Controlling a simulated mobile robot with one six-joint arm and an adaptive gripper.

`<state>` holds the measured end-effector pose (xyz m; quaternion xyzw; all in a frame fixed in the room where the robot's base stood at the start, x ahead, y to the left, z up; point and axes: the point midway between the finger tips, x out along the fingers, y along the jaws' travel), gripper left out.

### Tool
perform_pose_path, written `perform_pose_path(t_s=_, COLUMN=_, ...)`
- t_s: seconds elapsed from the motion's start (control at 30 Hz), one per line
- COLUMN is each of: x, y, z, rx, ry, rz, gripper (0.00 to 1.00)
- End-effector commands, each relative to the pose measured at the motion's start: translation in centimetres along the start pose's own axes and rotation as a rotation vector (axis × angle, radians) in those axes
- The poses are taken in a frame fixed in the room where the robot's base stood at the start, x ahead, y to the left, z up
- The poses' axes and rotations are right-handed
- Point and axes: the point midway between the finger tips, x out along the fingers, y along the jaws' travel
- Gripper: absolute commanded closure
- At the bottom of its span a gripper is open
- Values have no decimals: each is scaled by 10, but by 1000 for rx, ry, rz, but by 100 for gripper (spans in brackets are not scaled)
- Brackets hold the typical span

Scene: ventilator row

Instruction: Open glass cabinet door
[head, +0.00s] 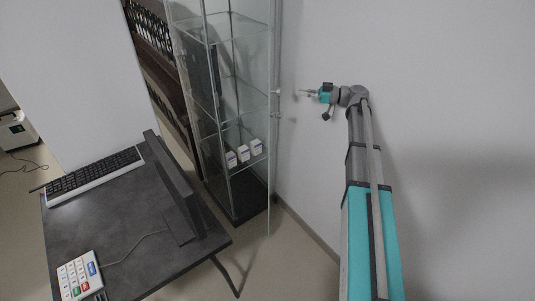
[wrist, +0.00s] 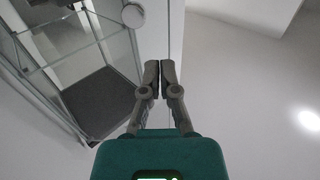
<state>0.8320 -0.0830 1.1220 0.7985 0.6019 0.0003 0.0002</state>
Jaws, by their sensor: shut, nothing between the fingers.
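The tall glass cabinet (head: 238,205) stands against the white wall in the head view, with a dark base. Its clear door (head: 269,190) has a thin vertical edge that reaches below the base corner, so it looks somewhat ajar; the angle is hard to tell. Two small round knobs or fittings (head: 276,92) sit along this edge. My gripper (head: 304,93) is just right of them, apart and pointing left. In the wrist view, my gripper (wrist: 160,66) has its fingers together and empty. A grey round knob (wrist: 133,15) shows ahead and left of the fingertips, beside the cabinet (wrist: 95,100).
Several small white boxes (head: 244,153) stand on a lower glass shelf. A dark desk (head: 130,225) with a monitor (head: 175,185), keyboard (head: 95,175) and keypad (head: 78,276) is at the lower left. The white wall (head: 450,120) is close on the right; floor is free before the cabinet.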

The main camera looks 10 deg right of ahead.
Motion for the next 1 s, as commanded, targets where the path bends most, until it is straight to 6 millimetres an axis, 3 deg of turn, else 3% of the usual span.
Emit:
perform_pose_path(t_s=0.43, x=4, y=-3, z=-2, rx=3, ry=-2, rz=-6, gripper=100)
perform_pose_path(t_s=0.63, x=13, y=-15, z=7, rx=50, ry=-48, rz=-14, gripper=100)
perform_pose_path(t_s=0.77, x=26, y=-35, z=22, rx=135, ry=-132, rz=-21, gripper=100)
perform_pose_path(t_s=1.0, x=56, y=-99, z=73, rx=408, ry=-424, rz=7, gripper=100)
